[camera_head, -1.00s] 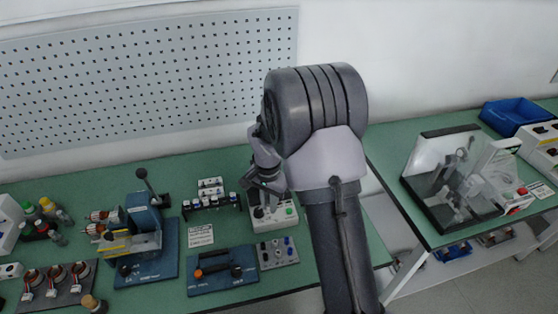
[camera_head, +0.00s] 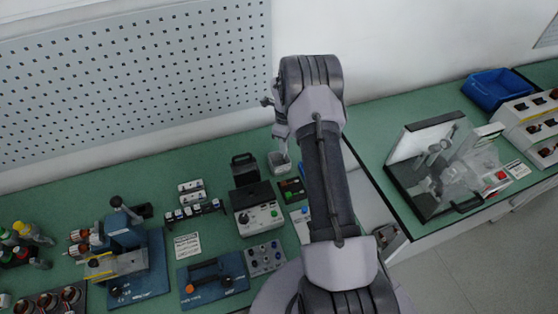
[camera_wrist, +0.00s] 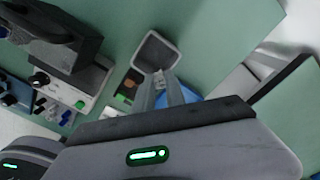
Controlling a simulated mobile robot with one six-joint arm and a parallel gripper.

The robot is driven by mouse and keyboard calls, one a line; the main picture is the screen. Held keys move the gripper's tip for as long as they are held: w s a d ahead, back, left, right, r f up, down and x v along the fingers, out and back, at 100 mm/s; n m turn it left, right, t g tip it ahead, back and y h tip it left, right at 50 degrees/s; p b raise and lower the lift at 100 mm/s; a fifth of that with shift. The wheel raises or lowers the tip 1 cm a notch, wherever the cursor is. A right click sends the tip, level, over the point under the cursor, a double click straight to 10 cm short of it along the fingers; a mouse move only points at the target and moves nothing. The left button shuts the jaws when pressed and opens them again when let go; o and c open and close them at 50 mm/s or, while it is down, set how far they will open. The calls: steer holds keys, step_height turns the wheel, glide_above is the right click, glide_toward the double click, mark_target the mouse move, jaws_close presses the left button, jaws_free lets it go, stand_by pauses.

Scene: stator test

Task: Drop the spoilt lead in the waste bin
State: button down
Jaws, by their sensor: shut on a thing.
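The waste bin is a small open grey square container (camera_wrist: 157,50) in the wrist view. In the head view it is the pale bin (camera_head: 279,163) standing on the green bench just left of my arm. My gripper (camera_wrist: 163,78) is shut, with its fingertips close to the bin's near edge in the wrist view. It also shows in the head view (camera_head: 281,146), over or just behind the bin; its exact height cannot be told. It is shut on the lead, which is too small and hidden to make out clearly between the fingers.
A white tester with a green button (camera_head: 259,218) and a dark upright block stand left of the bin. A blue-based press (camera_head: 133,262) stands farther left. A clear-lidded box (camera_head: 447,170) and a blue crate (camera_head: 494,88) are on the right bench. Green bench behind the bin is bare.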

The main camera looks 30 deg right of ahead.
step_height(320, 180, down, 4)
steer(key=shift+f+b, duration=0.15)
steer(key=shift+b, duration=0.35)
steer(key=c, duration=1.3)
jaws_free()
step_height(320, 180, up, 18)
steer(key=p, duration=0.2)
steer(key=shift+f, duration=0.2)
